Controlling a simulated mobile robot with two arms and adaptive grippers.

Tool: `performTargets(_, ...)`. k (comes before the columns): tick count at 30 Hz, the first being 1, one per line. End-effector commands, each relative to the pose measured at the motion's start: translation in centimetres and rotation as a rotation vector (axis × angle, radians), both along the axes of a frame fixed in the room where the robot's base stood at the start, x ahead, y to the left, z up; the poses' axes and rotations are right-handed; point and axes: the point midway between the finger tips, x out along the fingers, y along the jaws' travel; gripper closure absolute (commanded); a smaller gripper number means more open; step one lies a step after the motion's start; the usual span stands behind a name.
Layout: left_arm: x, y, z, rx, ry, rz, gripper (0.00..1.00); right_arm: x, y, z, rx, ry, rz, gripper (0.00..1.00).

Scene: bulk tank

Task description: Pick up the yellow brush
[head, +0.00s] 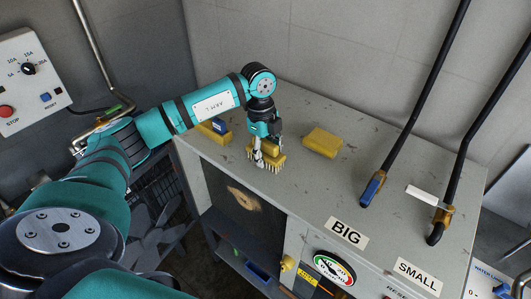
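A yellow brush (276,162) with pale bristles pointing down is at the front edge of the grey cabinet top (300,191). My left gripper (265,158) points down right at this brush, with one finger in front of it and the other towards its back. The fingers hide part of the brush. I cannot tell whether they press on it, or whether the bristles touch the surface. My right gripper is not in view.
A yellow block (323,142) lies right of the brush. Another yellow item with a blue part (219,126) is behind my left forearm. Two black levers (416,102) (468,125) rise at the right. A control box (29,80) hangs on the left wall.

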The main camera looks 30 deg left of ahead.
Motion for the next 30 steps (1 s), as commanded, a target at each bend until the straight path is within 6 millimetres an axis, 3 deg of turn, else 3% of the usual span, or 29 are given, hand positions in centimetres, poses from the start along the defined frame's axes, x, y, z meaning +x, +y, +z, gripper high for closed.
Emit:
performTargets(1, 0.0, 0.0, 0.0, 0.0, 0.0, 0.0, 0.63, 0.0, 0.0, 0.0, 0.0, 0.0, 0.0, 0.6)
performTargets(9, 0.0, 0.0, 0.1, 0.0, -0.001, 0.0, 0.95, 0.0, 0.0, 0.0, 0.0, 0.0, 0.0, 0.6)
performTargets(20, 0.1, 0.0, 0.6, 0.0, -0.003, 0.0, 0.95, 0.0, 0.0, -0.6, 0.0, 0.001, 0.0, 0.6)
performTargets(27, 0.2, 0.0, 3.3, -0.002, -0.007, 0.0, 0.95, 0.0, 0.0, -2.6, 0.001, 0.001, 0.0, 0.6)
performTargets(30, -1.9, -0.6, 3.3, 0.001, -0.002, -0.004, 0.95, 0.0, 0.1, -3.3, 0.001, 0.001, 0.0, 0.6)
